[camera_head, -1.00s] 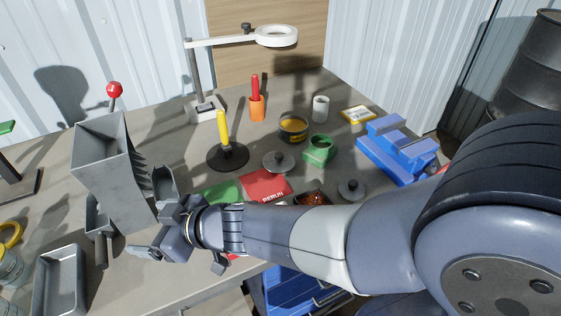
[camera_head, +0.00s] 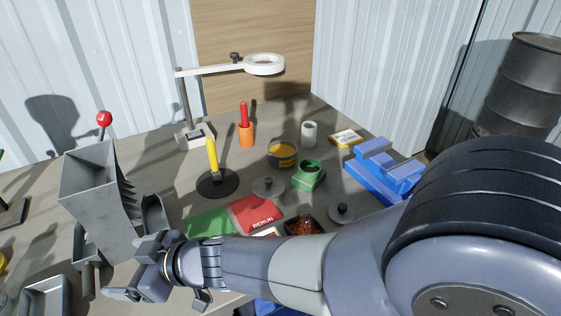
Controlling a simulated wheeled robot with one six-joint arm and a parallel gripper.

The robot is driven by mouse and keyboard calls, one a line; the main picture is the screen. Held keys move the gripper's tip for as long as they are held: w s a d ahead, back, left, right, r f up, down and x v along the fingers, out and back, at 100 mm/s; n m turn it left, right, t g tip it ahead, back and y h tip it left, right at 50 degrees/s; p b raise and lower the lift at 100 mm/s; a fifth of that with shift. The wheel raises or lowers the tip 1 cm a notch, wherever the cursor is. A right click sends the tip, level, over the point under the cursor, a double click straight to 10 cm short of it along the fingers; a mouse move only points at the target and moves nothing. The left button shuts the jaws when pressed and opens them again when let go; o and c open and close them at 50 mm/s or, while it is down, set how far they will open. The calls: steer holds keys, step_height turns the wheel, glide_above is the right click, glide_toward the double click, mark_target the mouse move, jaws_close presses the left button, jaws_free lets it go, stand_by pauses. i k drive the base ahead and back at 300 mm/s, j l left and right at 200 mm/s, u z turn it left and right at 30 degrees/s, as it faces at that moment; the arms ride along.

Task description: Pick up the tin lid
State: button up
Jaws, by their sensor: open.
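Two round grey lids with knobs lie flat on the table. One lid (camera_head: 269,187) is near the middle, in front of an open tin (camera_head: 282,154) with yellow inside. The other lid (camera_head: 342,213) lies farther right, just above my arm in the picture. They look alike, and I cannot tell which is the tin's lid. My gripper (camera_head: 128,277) is open at the lower left, beside the grey hopper, well away from both lids. I see nothing between its jaws, though its fingertips are partly hard to make out.
A black round base (camera_head: 217,184) with a yellow handle, green pot (camera_head: 308,177), red booklet (camera_head: 256,215), dark tray of copper-coloured scrap (camera_head: 304,226) and blue vise (camera_head: 385,173) surround the lids. A lamp (camera_head: 264,65) overhangs the back.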

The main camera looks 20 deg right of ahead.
mark_target(264, 187)
steer(key=j+z, duration=0.2)
steer(key=z, duration=0.2)
steer(key=j+z, duration=0.15)
steer(key=z, duration=0.25)
steer(key=k+j+z, duration=0.1)
steer(key=z, duration=0.3)
